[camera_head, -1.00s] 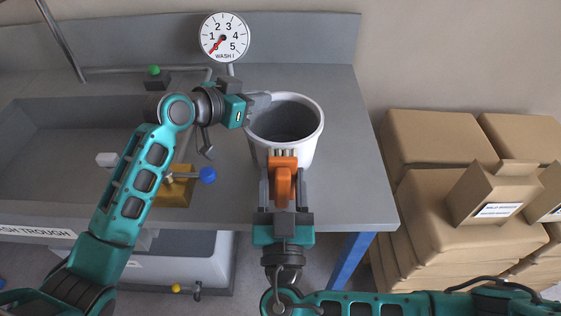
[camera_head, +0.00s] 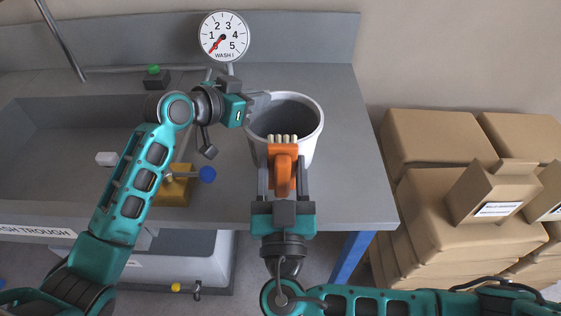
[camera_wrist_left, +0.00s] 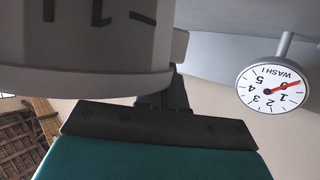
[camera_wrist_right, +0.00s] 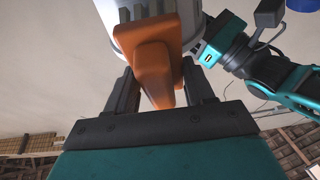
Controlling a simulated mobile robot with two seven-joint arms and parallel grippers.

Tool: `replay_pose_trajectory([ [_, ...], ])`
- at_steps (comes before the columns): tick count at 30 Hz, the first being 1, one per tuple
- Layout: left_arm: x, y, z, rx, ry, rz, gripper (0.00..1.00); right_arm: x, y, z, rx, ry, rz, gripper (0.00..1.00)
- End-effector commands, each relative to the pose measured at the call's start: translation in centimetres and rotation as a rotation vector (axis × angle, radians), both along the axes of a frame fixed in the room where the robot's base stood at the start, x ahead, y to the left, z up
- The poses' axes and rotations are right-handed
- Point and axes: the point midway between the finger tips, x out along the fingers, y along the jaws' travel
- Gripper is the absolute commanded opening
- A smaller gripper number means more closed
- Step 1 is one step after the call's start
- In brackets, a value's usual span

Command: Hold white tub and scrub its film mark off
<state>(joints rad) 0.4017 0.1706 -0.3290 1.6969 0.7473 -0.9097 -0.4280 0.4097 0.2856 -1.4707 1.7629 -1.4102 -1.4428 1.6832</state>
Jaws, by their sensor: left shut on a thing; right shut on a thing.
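The white tub (camera_head: 301,150) stands upright on the grey bench, its grey inside showing from above. My left gripper (camera_head: 262,102) is shut on the tub's rim at its left side. In the left wrist view the tub wall (camera_wrist_left: 90,35) shows dark marks near the rim. My right gripper (camera_head: 283,185) is shut on an orange scrubbing brush (camera_head: 283,165) with pale bristles, at the tub's near side. The brush (camera_wrist_right: 155,70) also shows in front of the tub in the right wrist view. The film mark cannot be made out; the brush hides part of the near wall.
A dial marked WASH (camera_head: 224,37) stands behind the tub, its red needle near the low end. The wash trough (camera_head: 60,130) is at the left, with a yellow block and blue knob (camera_head: 207,175) beside it. Cardboard boxes (camera_head: 440,140) are stacked at right.

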Motion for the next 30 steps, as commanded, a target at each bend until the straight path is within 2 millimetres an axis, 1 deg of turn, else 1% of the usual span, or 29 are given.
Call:
replay_pose_trajectory([
  [1,-0.3,-0.1,-0.9,0.009,0.02,-0.006,0.0,0.0,0.0,0.0,0.0,0.0,0.0,0.28],
  [11,-0.3,-0.1,-0.9,0.009,0.02,-0.006,0.0,0.0,0.0,0.2,0.002,0.0,0.001,0.28],
  [22,-0.3,-0.1,-0.9,0.009,0.02,-0.006,0.0,0.1,0.0,2.4,0.003,0.001,0.0,0.28],
  [30,-0.3,-0.1,-0.9,0.009,0.02,-0.006,0.0,0.1,0.0,2.7,0.0,0.0,0.0,0.28],
])
